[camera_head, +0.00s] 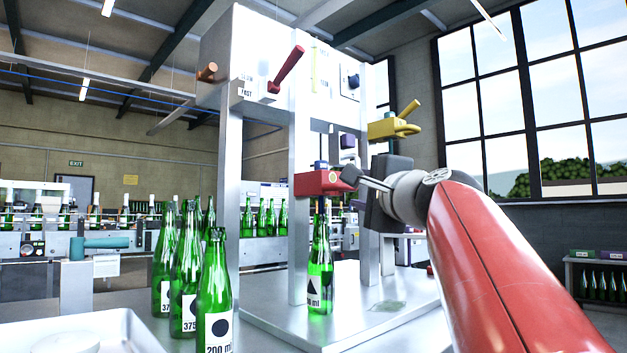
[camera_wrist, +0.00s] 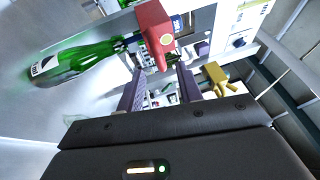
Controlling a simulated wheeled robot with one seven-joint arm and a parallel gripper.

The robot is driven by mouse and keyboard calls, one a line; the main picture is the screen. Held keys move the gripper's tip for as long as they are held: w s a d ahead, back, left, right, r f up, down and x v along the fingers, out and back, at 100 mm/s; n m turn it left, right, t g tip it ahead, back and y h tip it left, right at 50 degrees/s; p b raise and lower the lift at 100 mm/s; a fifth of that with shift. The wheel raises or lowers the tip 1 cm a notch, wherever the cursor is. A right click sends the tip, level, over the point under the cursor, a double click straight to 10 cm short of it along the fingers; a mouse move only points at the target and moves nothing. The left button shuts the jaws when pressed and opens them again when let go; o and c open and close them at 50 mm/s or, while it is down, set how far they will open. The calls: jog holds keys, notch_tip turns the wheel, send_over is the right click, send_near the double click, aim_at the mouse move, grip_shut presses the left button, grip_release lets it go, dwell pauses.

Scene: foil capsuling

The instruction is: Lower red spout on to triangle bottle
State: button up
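The red spout (camera_head: 318,183) is a block on the machine front with a blue part above it. It also shows in the wrist view (camera_wrist: 154,27). The green triangle bottle (camera_head: 320,273) stands upright on the metal base directly below it, its mouth close under the spout; contact is not clear. Its black triangle label shows. My gripper (camera_head: 352,178) is at the right end of the red spout. In the wrist view my two dark fingers (camera_wrist: 160,74) are apart, with the near end of the spout between or just beyond their tips.
A yellow spout (camera_head: 395,127) sits higher to the right, near my wrist. A red lever (camera_head: 287,70) is on the machine's upper front. Several green bottles (camera_head: 215,295) stand at the left, beside a metal tray (camera_head: 130,330). A machine post (camera_head: 299,225) stands just left of the triangle bottle.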

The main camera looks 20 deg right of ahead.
aim_at(350, 187)
jog(key=w, duration=0.2)
jog(key=w+p, duration=0.1)
jog(key=w, duration=0.3)
jog(key=shift+w+d+r+p, duration=0.2)
jog(key=shift+r+p, duration=0.1)
jog(key=shift+r, duration=0.1)
jog(key=shift+c, duration=0.2)
grip_shut()
